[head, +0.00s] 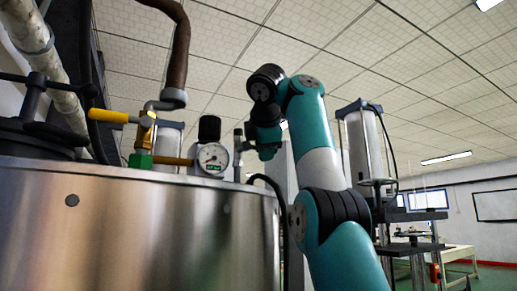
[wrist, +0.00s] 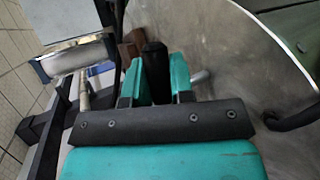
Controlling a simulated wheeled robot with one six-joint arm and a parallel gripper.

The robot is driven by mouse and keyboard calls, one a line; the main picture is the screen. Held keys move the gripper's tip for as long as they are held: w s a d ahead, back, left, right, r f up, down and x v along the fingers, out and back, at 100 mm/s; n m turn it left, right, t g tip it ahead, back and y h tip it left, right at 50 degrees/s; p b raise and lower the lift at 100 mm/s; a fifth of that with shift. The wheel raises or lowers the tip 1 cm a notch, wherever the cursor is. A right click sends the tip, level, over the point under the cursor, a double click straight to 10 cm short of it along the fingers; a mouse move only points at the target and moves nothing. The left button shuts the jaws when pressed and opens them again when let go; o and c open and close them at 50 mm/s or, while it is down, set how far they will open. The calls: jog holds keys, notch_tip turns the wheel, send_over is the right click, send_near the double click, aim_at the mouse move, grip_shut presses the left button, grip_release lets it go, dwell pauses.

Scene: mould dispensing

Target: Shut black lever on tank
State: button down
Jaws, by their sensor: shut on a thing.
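The steel tank (head: 130,225) fills the lower left of the head view, and its metal top (wrist: 235,45) shows at right in the wrist view. In the wrist view the black lever (wrist: 155,62) stands between the two teal fingers of my gripper (wrist: 155,78), which is shut on it. Part of the lever is hidden by the fingers and the gripper body. In the head view my gripper (head: 258,143) is over the right part of the tank top, and its fingers are hard to make out there.
A pressure gauge (head: 213,159) and a yellow-handled valve (head: 108,117) stand on the tank top left of my gripper. A brown pipe (head: 178,60) rises behind them. A black hose (head: 270,183) curves over the tank's right rim. A cylinder on a stand (head: 364,145) is to the right.

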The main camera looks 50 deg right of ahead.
jog(key=shift+a+r, duration=0.1)
dwell(0.4)
jog(key=c, duration=1)
grip_release()
jog(key=p+v, duration=0.6)
jog(key=v, duration=1.1)
jog(key=shift+a, duration=0.15)
jog(key=shift+s, duration=0.15)
